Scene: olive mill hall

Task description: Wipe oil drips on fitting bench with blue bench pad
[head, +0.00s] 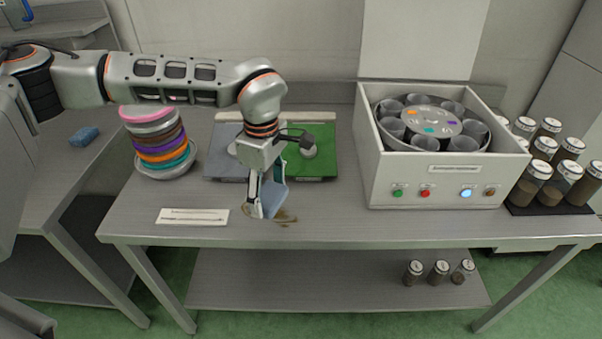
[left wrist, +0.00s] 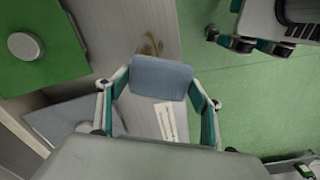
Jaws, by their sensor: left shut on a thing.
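My left gripper (head: 267,207) is shut on the blue bench pad (head: 275,191) and holds it over the fitting bench (head: 330,222). In the left wrist view the blue bench pad (left wrist: 161,77) sits between the two fingers of my left gripper (left wrist: 160,85). The brown oil drips (head: 285,217) lie on the bench right beside the pad's lower edge. They also show just past the pad in the left wrist view (left wrist: 151,45). I cannot tell whether the pad touches the bench. My right gripper is not in view.
A stack of coloured rings (head: 163,145) stands left of the arm, with a white label strip (head: 192,216) in front. Green and grey plates (head: 327,160) lie behind the gripper. A large white machine (head: 440,175) and several jars (head: 560,175) stand to the right. The bench front right is clear.

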